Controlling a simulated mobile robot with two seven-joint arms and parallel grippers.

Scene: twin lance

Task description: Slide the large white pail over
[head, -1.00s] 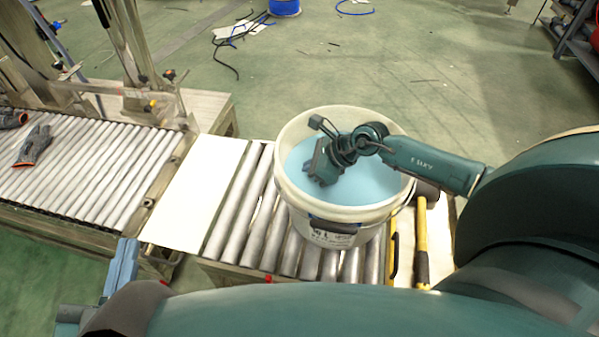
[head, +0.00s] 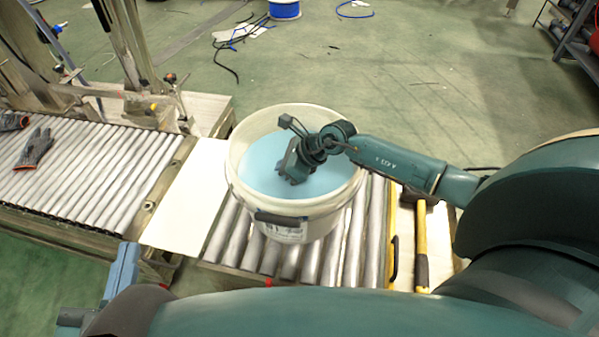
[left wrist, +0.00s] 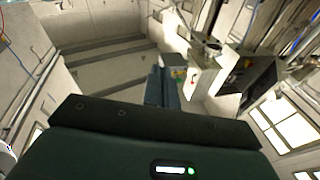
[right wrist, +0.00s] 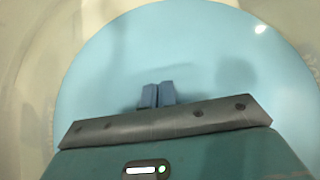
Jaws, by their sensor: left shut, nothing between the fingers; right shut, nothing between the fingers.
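The large white pail (head: 292,207) stands upright on a short roller conveyor and holds something light blue with a smooth top (head: 262,172). My right gripper (head: 290,172) reaches down inside the pail's rim, toward its left inner wall; whether it touches the wall is hidden. In the right wrist view its fingers (right wrist: 157,95) are shut and empty in front of the blue surface. My left gripper (head: 129,252) is low at the left, near the front of the conveyor, away from the pail. Its shut fingers (left wrist: 163,86) show in the left wrist view.
A white flat board (head: 187,205) lies left of the pail, partly hidden by it. Beyond it is a longer roller conveyor (head: 88,175) with grey gloves (head: 36,148). A yellow-handled hammer (head: 421,245) lies to the pail's right. Bare rollers (head: 345,245) show between.

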